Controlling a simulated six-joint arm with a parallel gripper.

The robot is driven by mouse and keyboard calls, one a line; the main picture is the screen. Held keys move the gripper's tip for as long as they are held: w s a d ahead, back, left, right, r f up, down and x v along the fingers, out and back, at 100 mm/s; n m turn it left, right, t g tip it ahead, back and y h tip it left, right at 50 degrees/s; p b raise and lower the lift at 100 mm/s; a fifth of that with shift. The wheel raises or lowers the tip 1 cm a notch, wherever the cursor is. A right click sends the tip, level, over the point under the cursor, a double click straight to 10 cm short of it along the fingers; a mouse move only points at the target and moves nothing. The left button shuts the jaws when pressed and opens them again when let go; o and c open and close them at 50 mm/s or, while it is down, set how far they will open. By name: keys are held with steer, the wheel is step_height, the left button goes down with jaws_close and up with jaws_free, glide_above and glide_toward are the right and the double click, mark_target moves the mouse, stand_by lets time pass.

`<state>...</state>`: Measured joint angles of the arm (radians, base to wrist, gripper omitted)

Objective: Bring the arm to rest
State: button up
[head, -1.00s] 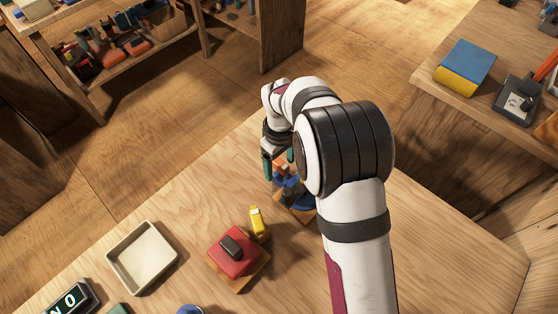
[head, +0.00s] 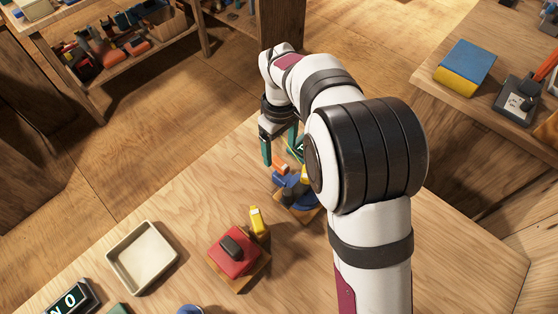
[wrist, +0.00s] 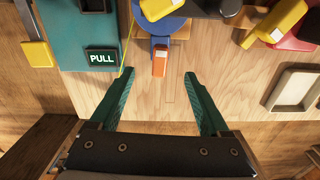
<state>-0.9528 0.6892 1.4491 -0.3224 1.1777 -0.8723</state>
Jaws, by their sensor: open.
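My gripper (head: 280,148) is open, with two green fingers, above the far edge of the wooden workbench (head: 190,208). In the wrist view my gripper (wrist: 158,100) has nothing between its fingers. A blue device with an orange tip (head: 288,182) stands on a wooden block just in front of the fingers. In the wrist view its orange tip (wrist: 160,62) lies ahead of the gap, apart from the fingers. A green box with a PULL label (wrist: 100,58) is beside it, close to the left finger in that view.
A cream tray (head: 142,257) and a red block with a black knob (head: 234,252) sit on the near bench. A yellow lever (head: 257,220) rises beside the red block. A side bench at right holds a blue and yellow block (head: 465,66). Bare wood lies between.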

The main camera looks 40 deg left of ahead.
steer(key=s+d+r+m, duration=0.1)
steer(key=d+r+m, duration=0.45)
steer(key=d, duration=0.65)
steer(key=d+r+m, duration=0.5)
steer(key=d+m, duration=0.2)
steer(key=d, duration=0.5)
steer(key=s+d+m+y, duration=0.1)
steer(key=s+d+m, duration=0.9)
steer(key=s, duration=0.3)
steer(key=shift+d+f+y, duration=0.3)
steer(key=shift+f+y, duration=0.1)
steer(key=shift+f, duration=0.05)
